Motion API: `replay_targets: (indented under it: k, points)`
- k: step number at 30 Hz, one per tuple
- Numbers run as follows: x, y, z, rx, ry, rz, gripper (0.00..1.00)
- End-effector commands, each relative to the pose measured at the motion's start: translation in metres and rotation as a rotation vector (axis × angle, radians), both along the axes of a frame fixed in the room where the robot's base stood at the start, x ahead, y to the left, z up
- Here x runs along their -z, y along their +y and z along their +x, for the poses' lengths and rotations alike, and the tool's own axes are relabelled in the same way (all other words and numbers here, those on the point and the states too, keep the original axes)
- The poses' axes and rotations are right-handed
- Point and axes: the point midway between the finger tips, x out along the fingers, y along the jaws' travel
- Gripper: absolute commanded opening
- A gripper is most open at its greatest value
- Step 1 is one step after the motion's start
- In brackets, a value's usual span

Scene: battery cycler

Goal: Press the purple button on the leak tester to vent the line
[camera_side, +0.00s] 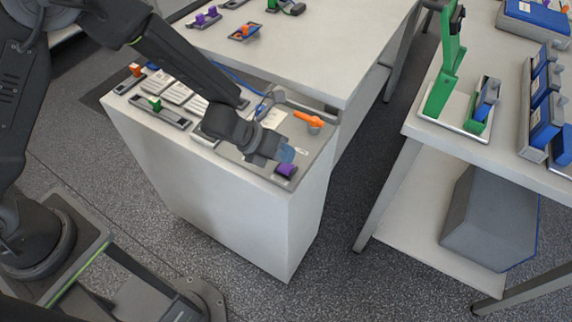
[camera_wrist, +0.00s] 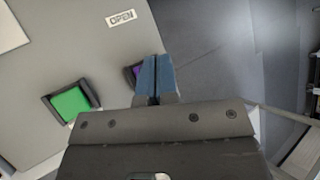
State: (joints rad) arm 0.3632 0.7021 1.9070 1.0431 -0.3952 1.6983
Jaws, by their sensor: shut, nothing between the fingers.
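The purple button (camera_side: 286,170) sits near the front right corner of the panel (camera_side: 323,158) on the white cabinet. In the wrist view the purple button (camera_wrist: 131,73) shows only at its left part, the rest hidden behind my fingers. My gripper (camera_side: 287,153) is shut and empty, its blue fingertips just above or beside the button in the side view. In the wrist view my gripper (camera_wrist: 157,62) covers the button's right side. I cannot tell whether the fingertips touch it.
An orange handle (camera_side: 308,119) stands behind my gripper. A green slider (camera_side: 155,103) lies to the left. The panel's edge is close to the purple button.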

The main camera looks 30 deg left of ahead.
Motion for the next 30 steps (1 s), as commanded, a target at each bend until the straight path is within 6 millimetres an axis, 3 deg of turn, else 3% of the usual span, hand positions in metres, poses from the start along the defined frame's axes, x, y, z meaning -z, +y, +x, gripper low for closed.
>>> replay_targets:
  k: [30]
  points:
    - [0.0088,0.0001,0.0002,0.000,0.000,0.000,0.00]
